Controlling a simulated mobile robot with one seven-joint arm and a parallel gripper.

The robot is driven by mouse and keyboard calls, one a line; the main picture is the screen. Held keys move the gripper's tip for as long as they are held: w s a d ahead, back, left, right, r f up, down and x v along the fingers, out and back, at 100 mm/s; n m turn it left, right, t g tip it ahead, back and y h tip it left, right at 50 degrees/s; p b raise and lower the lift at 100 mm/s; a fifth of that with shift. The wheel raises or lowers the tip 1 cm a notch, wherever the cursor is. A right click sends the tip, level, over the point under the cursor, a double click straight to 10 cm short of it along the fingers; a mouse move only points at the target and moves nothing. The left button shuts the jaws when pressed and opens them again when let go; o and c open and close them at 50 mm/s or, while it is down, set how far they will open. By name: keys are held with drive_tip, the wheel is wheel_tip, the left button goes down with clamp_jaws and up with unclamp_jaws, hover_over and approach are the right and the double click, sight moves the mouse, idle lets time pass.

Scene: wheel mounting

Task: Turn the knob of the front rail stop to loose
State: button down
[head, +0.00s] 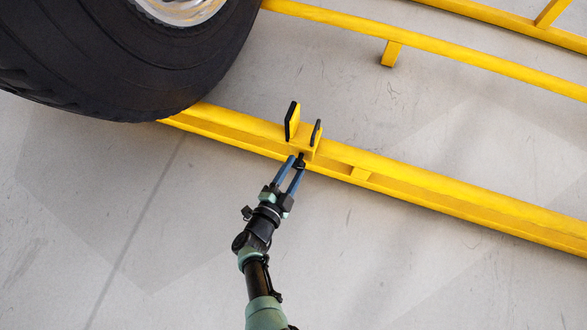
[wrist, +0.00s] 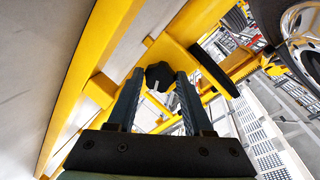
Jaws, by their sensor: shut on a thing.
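The front rail stop (head: 303,140) is a yellow block with two upright black-faced plates, sitting on the yellow rail (head: 420,190). Its black knob (head: 301,158) faces me, on the near side of the rail. In the wrist view the lobed black knob (wrist: 160,76) sits between the fingertips, with a pale mark on its face. My gripper (head: 294,166) is at the knob, its two blue-grey fingers on either side of it. The gripper in the wrist view (wrist: 158,88) is shut on the knob. The fingers partly hide the knob's sides. I cannot tell which setting the mark shows.
A large black tyre (head: 120,60) stands at the upper left, over the rail's left end. A second yellow rail (head: 430,45) with a short post runs behind. The grey floor (head: 430,290) in front is clear.

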drive_tip(key=n+h+b, duration=0.1)
drive_tip(key=n, duration=0.2)
drive_tip(key=shift+f, duration=0.2)
drive_tip(key=n+h+b, duration=0.1)
drive_tip(key=n+b, duration=0.1)
drive_tip(key=n, duration=0.1)
drive_tip(key=shift+f, duration=0.15)
drive_tip(key=n+t+h+b, duration=0.1)
drive_tip(key=n, duration=0.2)
drive_tip(key=shift+n+b, duration=0.85)
drive_tip(key=shift+n, duration=0.65)
drive_tip(key=shift+t+h, duration=0.3)
drive_tip(key=shift+c, duration=1.5)
unclamp_jaws()
